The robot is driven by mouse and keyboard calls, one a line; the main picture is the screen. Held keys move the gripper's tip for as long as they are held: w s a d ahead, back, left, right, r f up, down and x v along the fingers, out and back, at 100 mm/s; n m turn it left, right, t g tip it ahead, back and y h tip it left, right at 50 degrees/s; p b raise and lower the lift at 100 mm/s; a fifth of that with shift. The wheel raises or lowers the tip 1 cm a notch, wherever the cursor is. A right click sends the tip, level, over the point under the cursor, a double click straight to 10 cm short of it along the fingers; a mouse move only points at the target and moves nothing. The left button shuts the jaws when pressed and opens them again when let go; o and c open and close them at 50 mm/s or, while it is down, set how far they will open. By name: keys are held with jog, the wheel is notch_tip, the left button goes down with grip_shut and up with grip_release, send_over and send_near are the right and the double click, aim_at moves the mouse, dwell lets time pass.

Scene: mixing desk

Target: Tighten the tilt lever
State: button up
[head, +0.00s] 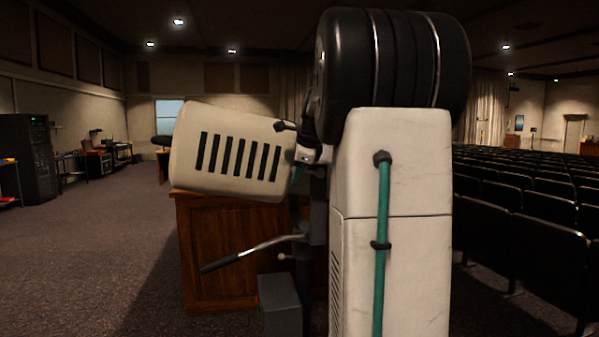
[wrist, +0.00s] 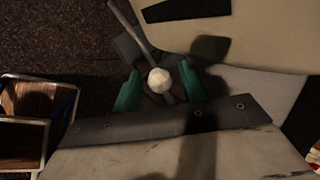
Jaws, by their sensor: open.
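A pale ball knob (wrist: 159,80), apparently the end of the tilt lever, shows between the two teal fingertips of my gripper (wrist: 160,90) in the wrist view. The fingers are apart, one on each side of it. I cannot tell whether they touch it or how far below them it sits. In the head view a small pale knob (head: 282,256) sticks out to the left of a dark post. A long metal handle with a dark grip (head: 222,263) slopes down-left just above it. A cream slotted housing (head: 230,150) sits tilted above the handle. My arm hides much of the post.
A wooden cabinet (head: 215,290) stands behind the housing and handle. A dark box (head: 280,303) is low beside the post. Rows of dark seats (head: 525,230) fill the right. The carpet at left (head: 90,240) is clear.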

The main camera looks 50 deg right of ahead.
aim_at(306, 172)
jog(key=v, duration=0.7)
jog(key=shift+r, duration=0.3)
jog(key=shift+s+a, duration=0.1)
jog(key=s+a+f+n+g+y, duration=0.1)
jog(key=s+a+f+n+g, duration=0.1)
jog(key=a+f+n, duration=0.5)
jog(key=s+a+f+n+g+y, duration=0.1)
jog(key=s+a+f+n, duration=0.2)
jog(key=a+f+n, duration=0.5)
jog(key=s+a+f+n, duration=0.3)
jog(key=s+a+n, duration=0.1)
jog(key=a, duration=0.4)
jog(key=s+a+f+n+g, duration=0.1)
jog(key=s+a+f+n, duration=0.2)
jog(key=a, duration=0.6)
jog(key=s+a+f+n+g+y, duration=0.1)
jog(key=s+a+f+n, duration=0.2)
jog(key=s+a+n, duration=0.3)
jog(key=shift+s+a+f+n, duration=0.2)
jog(key=shift+a+f+n, duration=0.1)
jog(key=shift+a, duration=1.3)
